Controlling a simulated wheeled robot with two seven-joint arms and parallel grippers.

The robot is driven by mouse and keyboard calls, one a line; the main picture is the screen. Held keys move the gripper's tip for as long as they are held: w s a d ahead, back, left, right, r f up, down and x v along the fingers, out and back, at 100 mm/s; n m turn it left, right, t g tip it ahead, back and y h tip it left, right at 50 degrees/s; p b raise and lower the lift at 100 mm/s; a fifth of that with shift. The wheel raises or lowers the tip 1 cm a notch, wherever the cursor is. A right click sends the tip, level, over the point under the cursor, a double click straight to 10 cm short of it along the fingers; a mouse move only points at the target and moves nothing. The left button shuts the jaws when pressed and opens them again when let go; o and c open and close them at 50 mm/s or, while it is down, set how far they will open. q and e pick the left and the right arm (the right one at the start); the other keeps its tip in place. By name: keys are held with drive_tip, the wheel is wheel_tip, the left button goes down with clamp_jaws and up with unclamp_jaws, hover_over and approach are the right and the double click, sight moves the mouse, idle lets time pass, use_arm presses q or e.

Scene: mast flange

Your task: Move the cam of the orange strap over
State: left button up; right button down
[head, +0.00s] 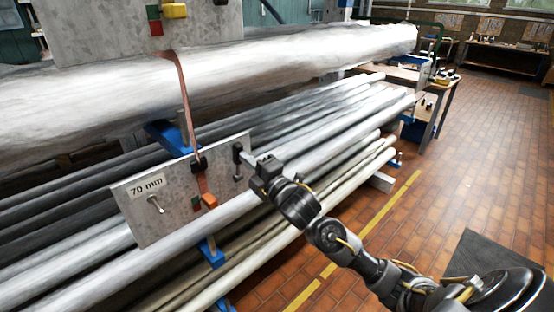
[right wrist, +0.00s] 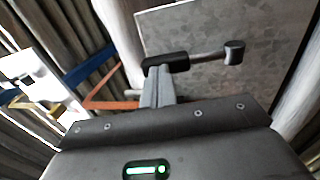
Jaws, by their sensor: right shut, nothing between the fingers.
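The reddish-orange strap (head: 184,95) hangs from around the big pale mast down across the grey speckled plate marked 70 mm (head: 172,212). A black fitting (head: 198,163) sits on the strap at the plate's top edge; an orange block (head: 209,201) is lower on it. I cannot tell which part is the cam. My right gripper (head: 246,158) is shut and empty at the plate's right end, close to a black piece (head: 238,150). In the right wrist view, its fingers (right wrist: 157,88) reach a black piece (right wrist: 165,64) with a metal rod and knob (right wrist: 235,50); contact is unclear. My left gripper is out of view.
The big mast (head: 270,55) lies above several long pale poles (head: 330,125), with blue supports (head: 212,253) between. A workbench (head: 435,95) is at the back. Brick floor (head: 480,170) is open at right.

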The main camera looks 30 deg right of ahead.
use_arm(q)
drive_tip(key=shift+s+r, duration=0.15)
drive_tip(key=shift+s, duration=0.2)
use_arm(e)
drive_tip(key=shift+w+a+r, duration=0.15)
drive_tip(key=shift+w+r, duration=0.25)
drive_tip(key=shift+w, duration=0.2)
drive_tip(key=shift+r, duration=0.15)
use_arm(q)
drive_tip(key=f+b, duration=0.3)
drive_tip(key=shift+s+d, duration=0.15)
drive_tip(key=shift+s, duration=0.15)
use_arm(e)
drive_tip(key=r+v, duration=0.2)
drive_tip(key=v, duration=1.1)
drive_tip(key=shift+s, duration=0.65)
